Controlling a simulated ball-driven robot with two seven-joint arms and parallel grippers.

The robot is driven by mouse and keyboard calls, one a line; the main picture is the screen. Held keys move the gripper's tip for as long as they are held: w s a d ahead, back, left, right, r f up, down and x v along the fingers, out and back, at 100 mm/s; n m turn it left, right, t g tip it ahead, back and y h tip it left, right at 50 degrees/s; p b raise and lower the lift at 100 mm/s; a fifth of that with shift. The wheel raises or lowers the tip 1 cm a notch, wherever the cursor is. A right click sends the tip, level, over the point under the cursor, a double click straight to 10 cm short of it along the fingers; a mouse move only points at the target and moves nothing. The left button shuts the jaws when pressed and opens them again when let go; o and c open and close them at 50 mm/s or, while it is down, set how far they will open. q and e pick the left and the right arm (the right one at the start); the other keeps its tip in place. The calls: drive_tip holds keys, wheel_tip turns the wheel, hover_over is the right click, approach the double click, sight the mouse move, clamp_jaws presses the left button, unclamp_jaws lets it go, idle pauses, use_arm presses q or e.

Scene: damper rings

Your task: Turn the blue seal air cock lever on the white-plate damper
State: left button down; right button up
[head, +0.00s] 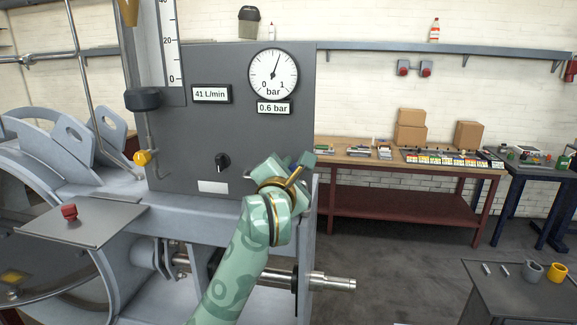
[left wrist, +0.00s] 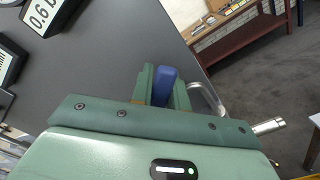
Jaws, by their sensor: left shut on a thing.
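The blue lever (left wrist: 164,84) shows in the left wrist view, standing between the two green fingers of my left gripper (left wrist: 162,88). The fingers are shut on it. In the head view my left gripper (head: 291,170) is at the lower right edge of the grey panel (head: 240,140), and it hides the lever there. A small blank white plate (head: 213,187) is on the panel, left of the gripper. A bent metal pipe (left wrist: 208,98) runs just right of the fingers in the wrist view. My right gripper is not in view.
The round gauge (head: 273,75) and its display (head: 274,108) reading 0.6 bar sit above the gripper. A metal shaft (head: 325,282) sticks out below.

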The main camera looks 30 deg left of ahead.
use_arm(q)
drive_tip(key=f+m+p, duration=0.1)
drive_tip(key=m+p, duration=0.3)
drive_tip(key=p, duration=0.1)
drive_tip(key=d+f+m+p, duration=0.1)
drive_tip(key=m+p, duration=0.1)
drive_tip(key=p, duration=0.1)
drive_tip(key=shift+w+d+f+m, duration=0.1)
drive_tip(key=shift+w+f+m, duration=0.05)
drive_tip(key=shift+f+m, duration=0.15)
drive_tip(key=shift+f+m+p, duration=0.4)
drive_tip(key=shift+m+p, duration=0.1)
drive_tip(key=shift+p, duration=0.45)
drive_tip(key=shift+f, duration=0.15)
drive_tip(key=shift+f+m, duration=0.15)
drive_tip(key=shift+m, duration=0.15)
drive_tip(key=c, duration=1.4)
unclamp_jaws()
drive_tip(key=shift+o, duration=0.2)
drive_tip(key=b+v, duration=0.1)
drive_tip(key=v, duration=1.5)
drive_tip(key=shift+s, duration=0.2)
